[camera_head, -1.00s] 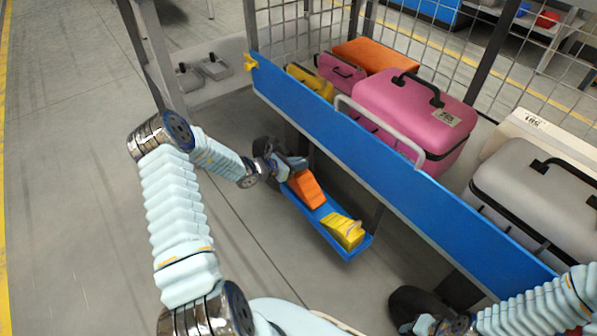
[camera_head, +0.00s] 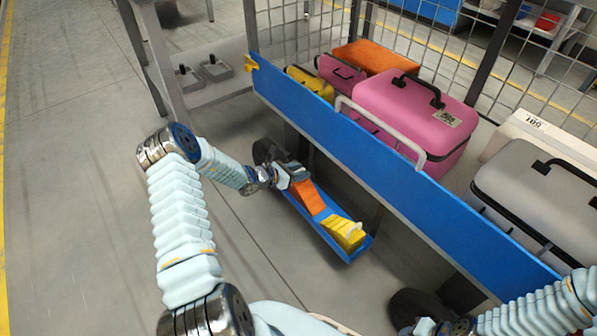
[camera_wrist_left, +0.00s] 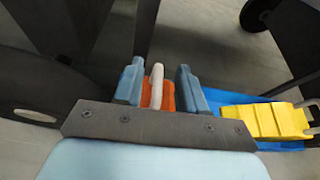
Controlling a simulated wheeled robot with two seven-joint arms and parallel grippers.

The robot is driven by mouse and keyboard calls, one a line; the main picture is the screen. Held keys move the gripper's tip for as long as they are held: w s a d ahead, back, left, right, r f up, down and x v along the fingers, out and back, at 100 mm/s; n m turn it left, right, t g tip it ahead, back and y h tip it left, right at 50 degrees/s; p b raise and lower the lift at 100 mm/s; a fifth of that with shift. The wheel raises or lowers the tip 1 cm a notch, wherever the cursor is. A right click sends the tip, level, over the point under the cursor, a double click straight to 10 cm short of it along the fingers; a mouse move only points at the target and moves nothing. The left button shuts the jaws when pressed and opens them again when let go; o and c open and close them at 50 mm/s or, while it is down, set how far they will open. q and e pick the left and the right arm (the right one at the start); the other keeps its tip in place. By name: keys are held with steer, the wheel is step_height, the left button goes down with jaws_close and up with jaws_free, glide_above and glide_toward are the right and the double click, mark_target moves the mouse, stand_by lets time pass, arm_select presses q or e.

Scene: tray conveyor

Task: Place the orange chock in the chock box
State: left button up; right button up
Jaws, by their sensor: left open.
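The orange chock (camera_head: 307,197) lies in the blue chock box (camera_head: 354,251), a low tray under the cart's blue side panel. In the left wrist view the orange chock (camera_wrist_left: 167,97) shows with its pale handle between my left gripper's fingers. My left gripper (camera_head: 300,177) is at the chock's upper end, and in the wrist view its two blue-grey fingers (camera_wrist_left: 158,84) stand apart on either side of the handle, open. A yellow chock (camera_head: 344,233) sits in the other end of the box. My right gripper's fingers are not visible; only part of that arm shows.
The cart's blue panel (camera_head: 400,165) rises beside and above the box. Pink, orange and grey cases stand on the cart, including a large pink case (camera_head: 410,115). A black wheel (camera_head: 268,150) is close to my left gripper. The floor to the left is clear.

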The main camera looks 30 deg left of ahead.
arm_select(q)
steer(key=p+v, duration=0.1)
steer(key=v, duration=1.1)
steer(key=s+d+f+m+g, duration=0.2)
steer(key=s+d+m, duration=0.4)
steer(key=d+m, duration=0.4)
steer(key=s+d+f+m+g+y, duration=0.1)
steer(key=s+d+f+m+g, duration=0.2)
steer(key=d+m, duration=0.7)
steer(key=s+d+f+m+g+y, duration=0.1)
steer(key=s+d+f+m+g, duration=0.2)
steer(key=s+d+m+g, duration=0.3)
steer(key=s+d+m, duration=0.3)
steer(key=s, duration=0.2)
steer(key=shift+d+m, duration=0.4)
steer(key=shift+f+g, duration=0.15)
steer(key=shift+g, duration=0.15)
